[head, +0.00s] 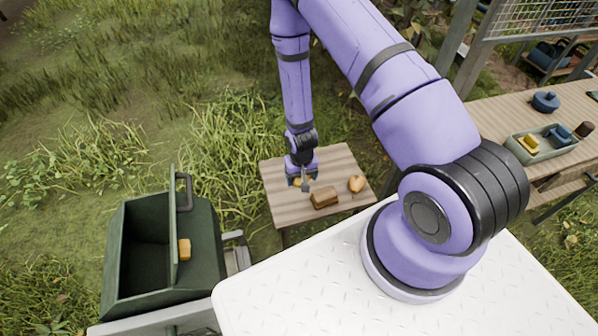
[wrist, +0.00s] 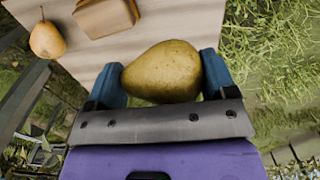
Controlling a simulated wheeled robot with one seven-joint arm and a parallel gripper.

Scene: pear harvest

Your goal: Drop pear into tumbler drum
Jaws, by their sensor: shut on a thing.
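My gripper (head: 301,182) is over the far left part of a small wooden table (head: 283,207). Its blue fingers are shut on a pear (wrist: 163,73), yellow-green with brown speckles, held between them in the wrist view. In the head view only a small bit of this pear shows beside the fingers. A second pear (head: 356,184) lies on the table to the right; it also shows at the upper left of the wrist view (wrist: 47,40). The dark green tumbler drum (head: 203,245) stands at the lower left of the head view, its top open and its inside dark and shadowed.
A brown block-like object (head: 324,198) lies on the small table near the second pear. A raised panel with a handle (head: 184,192) and an orange latch (head: 184,249) stand on the drum. A workbench with a tray (head: 541,148) is at the right. Grass lies between table and drum.

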